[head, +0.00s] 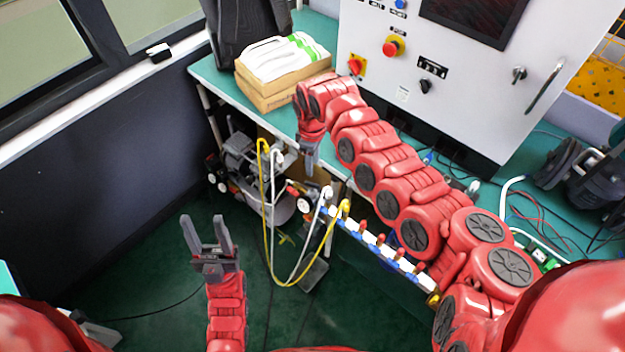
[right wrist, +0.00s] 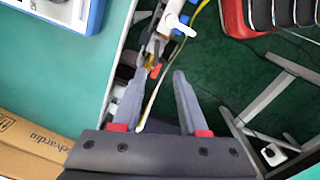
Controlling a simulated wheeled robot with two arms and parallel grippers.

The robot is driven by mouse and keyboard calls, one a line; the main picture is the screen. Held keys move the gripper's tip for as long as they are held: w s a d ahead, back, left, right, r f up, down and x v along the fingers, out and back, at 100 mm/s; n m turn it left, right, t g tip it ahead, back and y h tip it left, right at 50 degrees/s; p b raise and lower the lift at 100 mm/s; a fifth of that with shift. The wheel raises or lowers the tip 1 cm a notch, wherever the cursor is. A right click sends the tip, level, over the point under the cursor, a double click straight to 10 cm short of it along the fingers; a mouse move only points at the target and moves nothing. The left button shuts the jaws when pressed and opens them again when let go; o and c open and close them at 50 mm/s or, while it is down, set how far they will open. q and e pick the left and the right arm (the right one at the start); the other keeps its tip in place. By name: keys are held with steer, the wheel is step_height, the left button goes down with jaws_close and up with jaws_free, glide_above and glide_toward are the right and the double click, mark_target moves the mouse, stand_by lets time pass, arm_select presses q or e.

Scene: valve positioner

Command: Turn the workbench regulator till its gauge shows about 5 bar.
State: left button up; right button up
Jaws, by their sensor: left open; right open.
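I cannot clearly pick out the regulator or its gauge dial, and no reading shows. A white air pipe (head: 375,243) with blue fittings and red handles runs along the bench's front edge. In the right wrist view, a white and blue fitting (right wrist: 176,22) shows at the bench edge, beyond my fingers. My right gripper (head: 309,158) points down just off the bench's front edge, left of the pipe's end. It is open and empty in the right wrist view (right wrist: 155,95). My left gripper (head: 207,232) is open and empty above the floor, left of the bench.
Yellow (head: 266,230) and white hoses (head: 302,255) hang in loops before the bench. A compressor (head: 250,175) stands under it. A cardboard box (head: 285,90) with packs on top and a grey control cabinet (head: 440,100) stand on the green bench (head: 215,76). The floor at left is mostly clear.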

mark_target(312, 183)
steer(key=f, duration=0.8)
steer(key=f+b, duration=0.1)
steer(key=f, duration=0.3)
steer(key=shift+w, duration=0.4)
jaws_close()
